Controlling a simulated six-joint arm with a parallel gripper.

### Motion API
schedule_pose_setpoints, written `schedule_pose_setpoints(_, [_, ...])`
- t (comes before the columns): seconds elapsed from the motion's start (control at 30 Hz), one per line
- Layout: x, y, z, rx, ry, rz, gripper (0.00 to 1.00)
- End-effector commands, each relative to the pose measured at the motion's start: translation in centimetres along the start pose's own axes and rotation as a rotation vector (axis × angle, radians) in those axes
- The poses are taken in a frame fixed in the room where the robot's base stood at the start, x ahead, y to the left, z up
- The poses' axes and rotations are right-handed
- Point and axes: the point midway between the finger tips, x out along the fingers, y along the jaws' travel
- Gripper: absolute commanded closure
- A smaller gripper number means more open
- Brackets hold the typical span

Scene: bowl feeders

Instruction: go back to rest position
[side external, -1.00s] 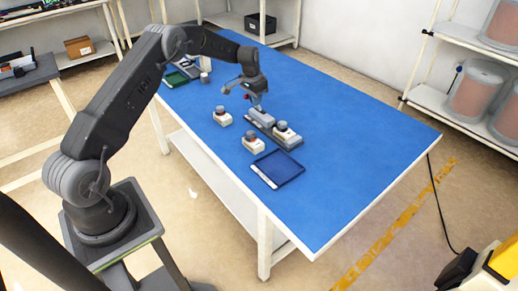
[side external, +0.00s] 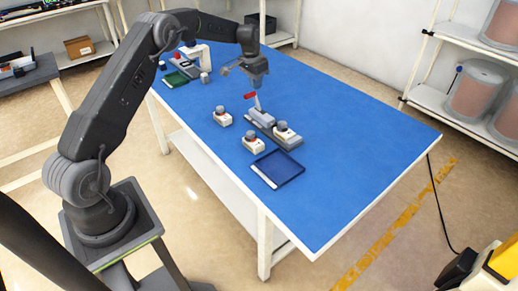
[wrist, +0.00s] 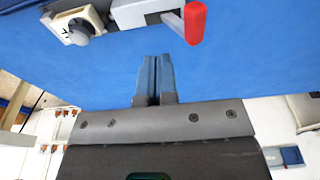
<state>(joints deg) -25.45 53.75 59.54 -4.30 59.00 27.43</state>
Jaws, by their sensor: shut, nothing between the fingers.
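My gripper (side external: 258,84) is raised above the blue table (side external: 350,140), shut and empty. In the wrist view its two blue-grey fingers (wrist: 154,75) are pressed together at the centre. A red-handled lever (side external: 251,96) stands up from a grey unit (side external: 262,118) below and apart from my gripper. In the wrist view the red handle (wrist: 195,23) is at the top right, and the fingers do not touch it.
Grey-and-white feeder units (side external: 222,116) and (side external: 253,142) and a dark blue tray (side external: 283,165) stand near the lever. A green tray (side external: 182,77) and a white device (side external: 197,55) are at the far left end. The table's right side is clear.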

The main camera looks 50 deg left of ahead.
Motion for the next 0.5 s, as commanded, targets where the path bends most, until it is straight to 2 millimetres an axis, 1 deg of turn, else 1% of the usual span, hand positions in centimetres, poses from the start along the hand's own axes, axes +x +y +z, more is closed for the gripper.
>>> schedule_pose_setpoints(0.1, [-0.91, 0.0, -0.14, 0.0, 0.001, -0.001, 1.0])
schedule_pose_setpoints(0.2, [-1.27, 0.0, -0.18, 0.0, 0.0, 0.0, 1.0])
schedule_pose_setpoints(0.5, [-1.37, 0.01, -0.19, 0.0, 0.0, 0.0, 1.0])
